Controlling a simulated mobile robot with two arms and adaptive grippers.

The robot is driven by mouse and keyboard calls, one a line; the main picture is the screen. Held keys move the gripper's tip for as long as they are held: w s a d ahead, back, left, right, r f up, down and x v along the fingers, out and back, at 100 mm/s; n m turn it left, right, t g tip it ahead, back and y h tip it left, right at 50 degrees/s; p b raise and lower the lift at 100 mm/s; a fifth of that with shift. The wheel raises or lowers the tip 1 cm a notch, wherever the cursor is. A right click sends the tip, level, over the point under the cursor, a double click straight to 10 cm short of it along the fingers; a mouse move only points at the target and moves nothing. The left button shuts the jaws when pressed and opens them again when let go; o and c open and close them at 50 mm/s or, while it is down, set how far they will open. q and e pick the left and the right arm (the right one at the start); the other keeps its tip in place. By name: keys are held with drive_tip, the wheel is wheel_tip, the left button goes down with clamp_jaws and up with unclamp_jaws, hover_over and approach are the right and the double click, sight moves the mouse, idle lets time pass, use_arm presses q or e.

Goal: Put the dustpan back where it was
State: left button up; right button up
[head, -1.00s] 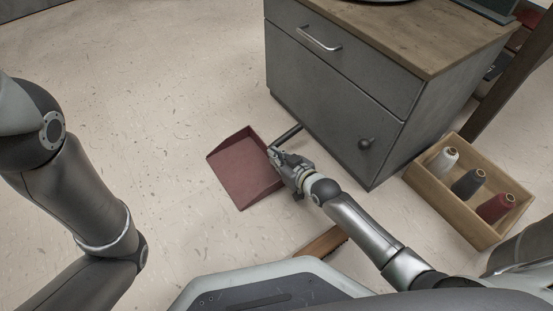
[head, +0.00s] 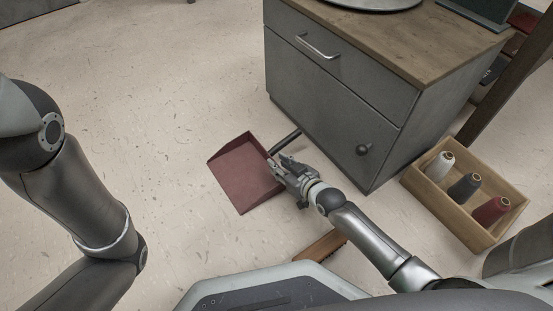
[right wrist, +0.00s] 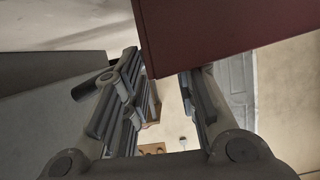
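The dustpan (head: 243,175) is a maroon pan with a dark handle (head: 286,141) pointing toward the grey cabinet. It appears to lie on the floor. My right gripper (head: 278,163) is at the pan's right rear edge, beside the handle, with its fingers apart. In the right wrist view the fingers (right wrist: 165,95) show a gap with nothing clearly between them. The maroon pan (right wrist: 220,30) fills the top right there, and the dark handle shows partly behind the left finger. Whether the fingers touch the dustpan I cannot tell. My left gripper is out of view.
The grey cabinet (head: 330,105) with a wooden top stands just behind the handle. A wooden box (head: 450,222) with several thread spools is at right. A brown wooden piece (head: 321,246) lies near my base. The floor left of the pan is clear.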

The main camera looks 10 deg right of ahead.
drive_tip(key=p+v, duration=0.5)
drive_tip(key=v, duration=0.4)
drive_tip(key=shift+s+r, duration=0.2)
drive_tip(key=shift+s, duration=0.05)
